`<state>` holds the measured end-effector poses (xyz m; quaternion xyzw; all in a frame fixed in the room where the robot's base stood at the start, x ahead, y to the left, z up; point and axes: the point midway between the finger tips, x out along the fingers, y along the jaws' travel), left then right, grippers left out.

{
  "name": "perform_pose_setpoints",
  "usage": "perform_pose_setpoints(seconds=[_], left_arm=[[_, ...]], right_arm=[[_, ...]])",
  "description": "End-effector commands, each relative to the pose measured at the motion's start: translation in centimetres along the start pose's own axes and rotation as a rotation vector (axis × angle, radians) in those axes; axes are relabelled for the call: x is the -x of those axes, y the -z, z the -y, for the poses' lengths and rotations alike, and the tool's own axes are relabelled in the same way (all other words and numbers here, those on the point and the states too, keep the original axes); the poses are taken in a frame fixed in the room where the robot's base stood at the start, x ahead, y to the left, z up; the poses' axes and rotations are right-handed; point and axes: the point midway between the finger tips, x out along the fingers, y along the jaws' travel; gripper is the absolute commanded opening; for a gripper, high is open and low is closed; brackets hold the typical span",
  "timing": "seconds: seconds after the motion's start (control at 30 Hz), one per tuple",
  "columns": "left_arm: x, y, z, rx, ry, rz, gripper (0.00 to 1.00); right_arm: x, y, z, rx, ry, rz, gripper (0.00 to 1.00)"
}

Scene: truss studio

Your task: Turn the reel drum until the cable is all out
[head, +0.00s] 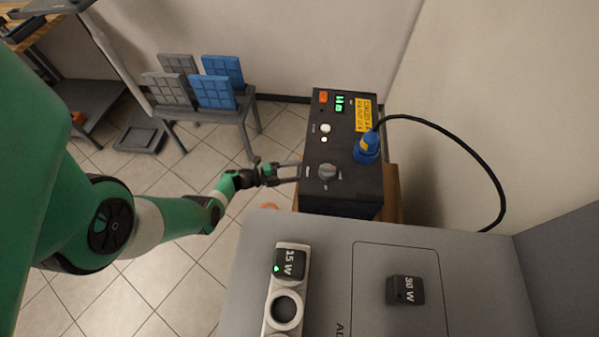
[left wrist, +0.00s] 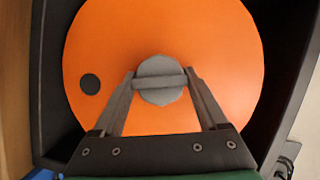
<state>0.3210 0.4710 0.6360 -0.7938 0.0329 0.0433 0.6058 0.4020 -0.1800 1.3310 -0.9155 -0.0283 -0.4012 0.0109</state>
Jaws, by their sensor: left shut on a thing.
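The reel drum is a flat orange disc (left wrist: 215,60) with a dark round spot (left wrist: 90,84) left of centre, inside a dark housing in the left wrist view. A grey round hub with a raised bar (left wrist: 160,96) is at its middle. My left gripper (left wrist: 160,84) is shut on this grey hub, one finger on each side. In the head view my left gripper (head: 298,172) reaches the left side of a black box (head: 345,195). A black cable (head: 472,158) arcs from a blue plug (head: 366,148) on the box. My right gripper is out of view.
The box top carries a grey knob (head: 327,173) and a green display (head: 340,103). A small table (head: 212,112) with blue and grey panels stands behind left.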

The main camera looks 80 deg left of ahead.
Motion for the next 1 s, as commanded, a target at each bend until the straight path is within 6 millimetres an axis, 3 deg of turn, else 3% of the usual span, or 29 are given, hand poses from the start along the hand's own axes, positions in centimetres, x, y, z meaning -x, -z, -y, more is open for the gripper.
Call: perform_pose_setpoints(seconds=[0.6,0.63,0.77,1.0], left_arm=[[0.01,0.0,-0.02,-0.053,0.022,0.0,0.0],[0.01,0.0,-0.02,-0.053,0.022,0.0,0.78],[0.0,0.0,-0.02,-0.053,0.022,0.0,1.0],[0.1,-0.01,0.0,-0.053,0.022,0.001,1.0]], right_arm=[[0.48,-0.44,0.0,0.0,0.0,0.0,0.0],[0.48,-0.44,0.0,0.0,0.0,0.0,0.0],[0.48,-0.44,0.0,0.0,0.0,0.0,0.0],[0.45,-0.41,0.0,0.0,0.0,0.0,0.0]])
